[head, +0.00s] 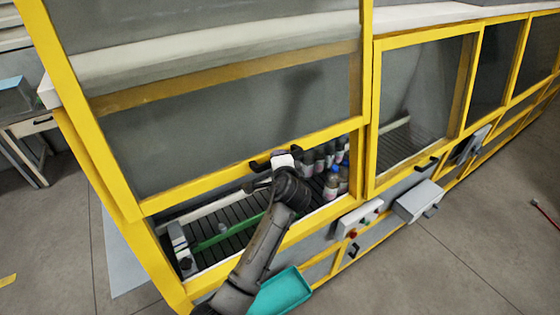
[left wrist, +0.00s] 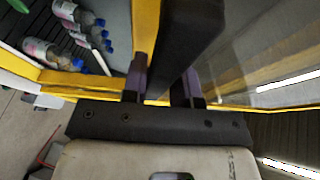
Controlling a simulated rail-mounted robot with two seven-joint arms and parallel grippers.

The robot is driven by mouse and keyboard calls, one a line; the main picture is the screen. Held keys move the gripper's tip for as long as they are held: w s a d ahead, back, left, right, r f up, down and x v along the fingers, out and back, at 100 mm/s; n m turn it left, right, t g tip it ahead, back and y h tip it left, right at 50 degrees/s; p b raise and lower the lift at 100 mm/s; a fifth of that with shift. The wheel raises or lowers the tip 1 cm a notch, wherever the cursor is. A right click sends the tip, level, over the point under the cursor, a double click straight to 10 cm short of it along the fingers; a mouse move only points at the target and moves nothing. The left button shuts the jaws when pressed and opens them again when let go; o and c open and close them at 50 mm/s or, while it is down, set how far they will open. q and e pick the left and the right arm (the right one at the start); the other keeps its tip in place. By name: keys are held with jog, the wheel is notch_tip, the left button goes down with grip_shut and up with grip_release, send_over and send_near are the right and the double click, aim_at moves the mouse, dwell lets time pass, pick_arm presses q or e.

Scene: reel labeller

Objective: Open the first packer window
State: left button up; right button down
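The first packer window (head: 230,130) is a large yellow-framed clear pane at the left of the machine in the head view. Its bottom rail is raised above the lower frame, leaving a gap onto the conveyor. A black handle (head: 256,166) sits on that rail. My left arm reaches up to it, and the gripper hides the handle's middle. In the left wrist view the dark handle bar (left wrist: 187,35) runs between the two fingers of my left gripper (left wrist: 164,82), which look closed on it. My right gripper is not in view.
Bottles (head: 331,180) stand on the dark slatted conveyor (head: 235,235) behind the gap. A second window (head: 420,95) to the right is down. A control box (head: 360,220), a grey box (head: 418,202) and a teal tray (head: 283,293) sit along the front.

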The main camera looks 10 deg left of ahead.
pick_arm(q)
jog(key=o, duration=0.4)
jog(key=shift+s, duration=0.1)
jog(key=shift+b+v, duration=1.9)
jog(key=shift+v, duration=4.9)
